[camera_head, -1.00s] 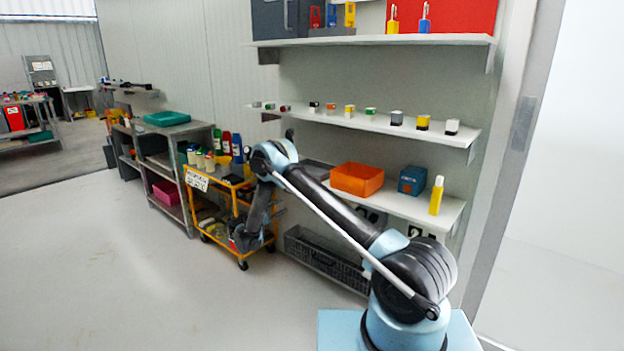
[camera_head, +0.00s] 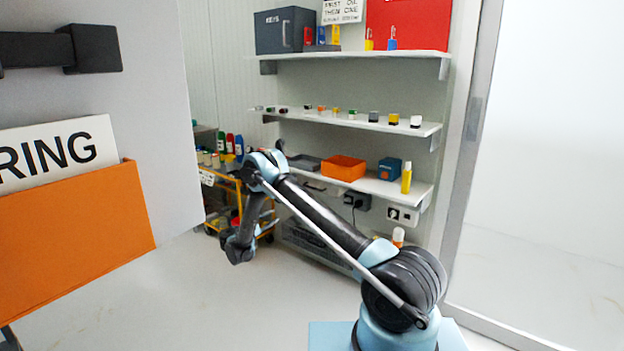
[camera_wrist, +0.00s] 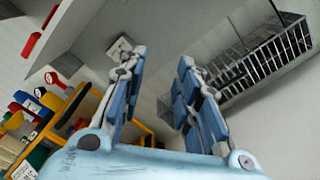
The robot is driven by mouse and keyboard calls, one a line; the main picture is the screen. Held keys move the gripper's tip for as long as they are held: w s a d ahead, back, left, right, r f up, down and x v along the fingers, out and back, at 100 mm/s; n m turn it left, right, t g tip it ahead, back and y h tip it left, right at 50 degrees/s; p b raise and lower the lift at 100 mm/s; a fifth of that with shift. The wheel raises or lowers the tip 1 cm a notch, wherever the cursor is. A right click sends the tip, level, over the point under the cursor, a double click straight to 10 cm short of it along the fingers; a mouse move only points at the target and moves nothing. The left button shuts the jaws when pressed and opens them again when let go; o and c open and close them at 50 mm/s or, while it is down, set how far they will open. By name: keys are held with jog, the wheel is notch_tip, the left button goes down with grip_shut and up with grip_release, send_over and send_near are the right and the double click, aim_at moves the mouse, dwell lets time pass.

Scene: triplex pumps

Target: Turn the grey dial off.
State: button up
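I cannot make out a grey dial for certain. A small grey block-like piece (camera_head: 373,116) sits in the row on the middle shelf in the head view; it is too small to tell whether it is a dial. My gripper (camera_head: 238,250) hangs low at the end of my folded arm, left of the shelves and well below that row. In the wrist view my gripper (camera_wrist: 158,65) has its two blue fingers apart with nothing between them.
A grey panel (camera_head: 150,60) with a black handle and orange holder (camera_head: 75,235) stands close at left. Shelves carry an orange bin (camera_head: 343,168), a blue box (camera_head: 389,168) and a yellow bottle (camera_head: 406,178). A yellow cart (camera_head: 222,182) stands behind my arm. Floor at lower left is clear.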

jog(key=d+r+m+g, duration=0.4)
jog(key=d+r+g, duration=0.1)
jog(key=d+r, duration=1.2)
jog(key=s+d+r+m+g+y, duration=0.3)
jog(key=s+d+r+m, duration=0.1)
jog(key=s+d+r, duration=0.95)
jog(key=s+d+m+g+y, duration=0.2)
jog(key=s+d, duration=0.4)
jog(key=s, duration=0.6)
jog(key=s+d+m+g+y, duration=0.1)
jog(key=s+d+m+y, duration=0.3)
jog(key=s, duration=0.8)
jog(key=s+f+m, duration=0.1)
jog(key=s+f, duration=0.2)
jog(key=s, duration=0.4)
jog(key=s+f+m+y, duration=0.1)
jog(key=s+f, duration=0.2)
jog(key=s, duration=0.4)
jog(key=s+f+m+g+y, duration=0.1)
jog(key=s+f, duration=0.2)
jog(key=s, duration=0.4)
jog(key=shift+a+f, duration=0.3)
jog(key=shift+a, duration=0.15)
